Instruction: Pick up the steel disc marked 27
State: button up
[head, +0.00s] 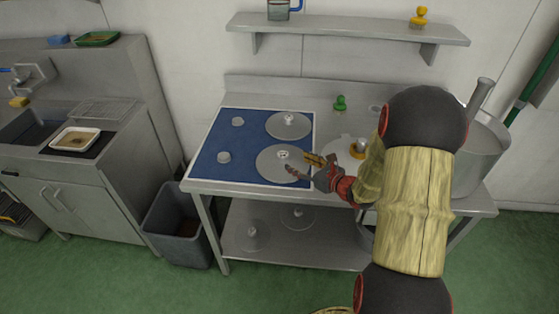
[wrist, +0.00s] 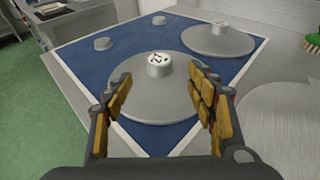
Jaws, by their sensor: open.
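The steel disc marked 27 (wrist: 160,95) lies flat on the blue mat (wrist: 72,60), near its front right corner. Its raised round knob (wrist: 159,65) carries the black number 27 in the wrist view. The disc also shows in the head view (head: 270,167). My gripper (wrist: 160,95) is open, with one padded finger on each side of the disc's knob in the picture. The knob appears beyond the fingertips, and nothing is between the fingers. In the head view my gripper (head: 302,164) is at the disc's right side. Whether it touches the disc is unclear.
A second large disc (head: 289,125) lies behind it on the mat. Two small grey weights (head: 237,121) (head: 224,157) sit at the left. A steel pot (head: 482,150) stands far right.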

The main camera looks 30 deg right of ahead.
aim_at(284, 155)
jog(key=shift+x, duration=1.05)
jog(key=shift+b+x, duration=1.25)
jog(key=shift+x, duration=1.45)
jog(key=shift+r, duration=0.15)
jog(key=shift+c, duration=0.4)
grip_shut()
